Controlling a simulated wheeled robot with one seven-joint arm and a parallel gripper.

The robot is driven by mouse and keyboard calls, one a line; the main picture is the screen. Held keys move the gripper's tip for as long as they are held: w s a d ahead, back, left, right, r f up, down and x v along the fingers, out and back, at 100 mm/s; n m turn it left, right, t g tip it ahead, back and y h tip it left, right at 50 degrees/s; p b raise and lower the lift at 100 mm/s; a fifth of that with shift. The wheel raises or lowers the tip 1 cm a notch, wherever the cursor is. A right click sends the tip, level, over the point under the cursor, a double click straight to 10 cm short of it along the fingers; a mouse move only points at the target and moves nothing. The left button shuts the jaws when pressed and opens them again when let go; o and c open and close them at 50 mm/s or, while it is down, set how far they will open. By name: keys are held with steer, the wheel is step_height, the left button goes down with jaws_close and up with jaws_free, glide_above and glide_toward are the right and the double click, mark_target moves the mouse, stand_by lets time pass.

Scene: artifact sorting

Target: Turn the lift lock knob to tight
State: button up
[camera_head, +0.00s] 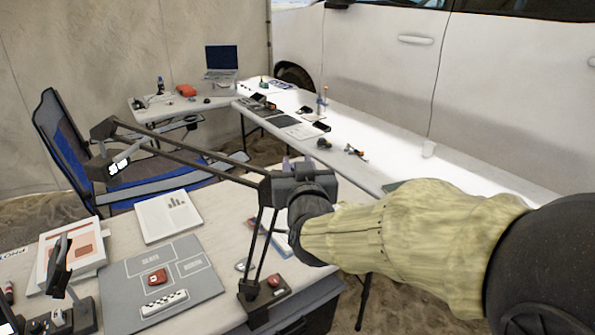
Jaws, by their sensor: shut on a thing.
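A dark jointed arm stand (190,150) rises from a base (265,292) on the near table, with its head (110,165) hanging out to the left. My arm reaches in from the right in a tan sleeve. My gripper (284,186) is at the stand's elbow joint, shut on the lift lock knob there. The knob itself is hidden by the gripper, so I cannot see how far it is turned.
A grey board (205,283) with a red item (157,278) and a black-and-white scale bar (165,302) lies below the stand. Papers (168,216) lie behind it. A blue chair (70,150) stands behind the table. A long white table (375,140) with small items runs beside a white vehicle (395,80).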

steer(key=shift+a+r+m+g+h+p, duration=0.15)
steer(key=shift+m+h+p, duration=0.65)
steer(key=shift+m+h, duration=0.8)
steer(key=shift+m+g+h+p, duration=0.15)
steer(key=shift+m+h+p, duration=0.7)
steer(key=shift+h, duration=1.45)
steer(key=shift+m+g+h+p, duration=0.95)
steer(key=shift+m+g+h, duration=0.35)
steer(key=shift+m+h, duration=0.9)
steer(key=shift+n+h, duration=0.25)
steer(key=shift+h, duration=0.15)
steer(key=o, duration=1)
steer(key=shift+c, duration=0.2)
steer(key=shift+s+a, duration=0.2)
steer(key=shift+s, duration=0.2)
steer(key=b+v, duration=0.2)
steer(key=v, duration=1.4)
steer(key=shift+s, duration=0.15)
steer(key=shift+a, duration=0.2)
